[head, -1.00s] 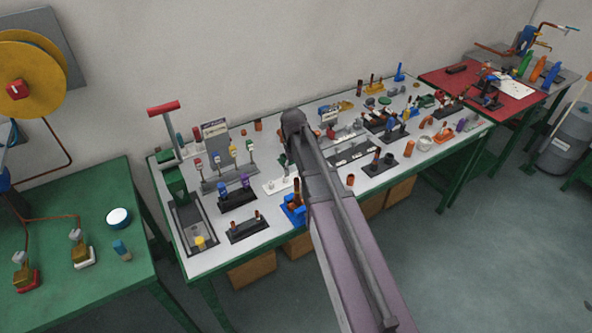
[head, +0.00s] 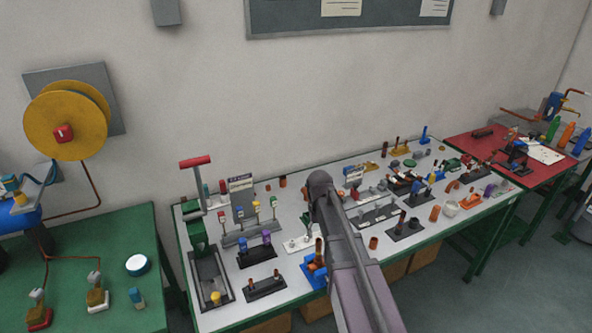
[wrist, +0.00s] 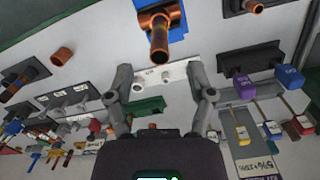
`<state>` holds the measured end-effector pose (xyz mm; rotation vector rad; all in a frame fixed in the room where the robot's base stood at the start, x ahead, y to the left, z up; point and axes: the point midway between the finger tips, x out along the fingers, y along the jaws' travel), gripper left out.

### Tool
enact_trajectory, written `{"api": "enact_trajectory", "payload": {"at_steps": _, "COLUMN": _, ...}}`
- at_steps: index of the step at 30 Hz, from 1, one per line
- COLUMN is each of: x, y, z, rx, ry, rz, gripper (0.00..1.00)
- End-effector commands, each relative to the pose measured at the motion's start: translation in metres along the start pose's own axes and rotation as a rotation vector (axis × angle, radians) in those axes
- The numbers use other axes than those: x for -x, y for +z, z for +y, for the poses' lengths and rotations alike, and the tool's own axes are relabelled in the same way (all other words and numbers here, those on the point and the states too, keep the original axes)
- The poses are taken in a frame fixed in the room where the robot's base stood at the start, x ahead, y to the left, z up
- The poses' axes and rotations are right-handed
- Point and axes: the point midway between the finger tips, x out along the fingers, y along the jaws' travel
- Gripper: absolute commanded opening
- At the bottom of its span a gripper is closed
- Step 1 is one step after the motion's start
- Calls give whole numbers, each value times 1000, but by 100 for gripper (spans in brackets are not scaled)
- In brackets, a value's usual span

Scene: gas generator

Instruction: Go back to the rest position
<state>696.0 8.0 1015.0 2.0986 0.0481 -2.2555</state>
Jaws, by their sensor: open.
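My arm (head: 345,250) reaches over the white-topped table (head: 215,318) in the head view, and its links hide much of my gripper there. In the wrist view my gripper (wrist: 160,75) is open, with its two grey fingers apart and nothing held between them. A small white plate with holes (wrist: 165,73) shows between and beyond the fingertips. Just past it is a blue holder (wrist: 176,14) with a copper pipe fitting (wrist: 159,38). In the head view the blue holder (head: 313,276) stands near the table's front edge, beside my arm.
Fittings and racks crowd the table. A purple block (wrist: 245,87) and a blue one (wrist: 289,77) sit in a dark holder at right in the wrist view. A red-handled lever (head: 195,162) rises at the left end. A green table (head: 85,240) stands left, a red-topped one (head: 480,148) right.

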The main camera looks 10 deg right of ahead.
Motion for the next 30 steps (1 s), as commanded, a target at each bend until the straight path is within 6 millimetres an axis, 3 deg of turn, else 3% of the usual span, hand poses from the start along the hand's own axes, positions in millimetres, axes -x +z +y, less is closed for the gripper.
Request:
{"api": "enact_trajectory", "payload": {"at_steps": 18, "x": -11, "y": 143, "z": -1, "rx": -56, "ry": -16, "rz": 62, "gripper": 70}}
{"api": "enact_trajectory", "payload": {"at_steps": 23, "x": -12, "y": 157, "z": -2, "rx": -64, "ry": -19, "rz": 70, "gripper": 70}}
{"api": "enact_trajectory", "payload": {"at_steps": 30, "x": -12, "y": 158, "z": -2, "rx": -65, "ry": -20, "rz": 72, "gripper": 70}}
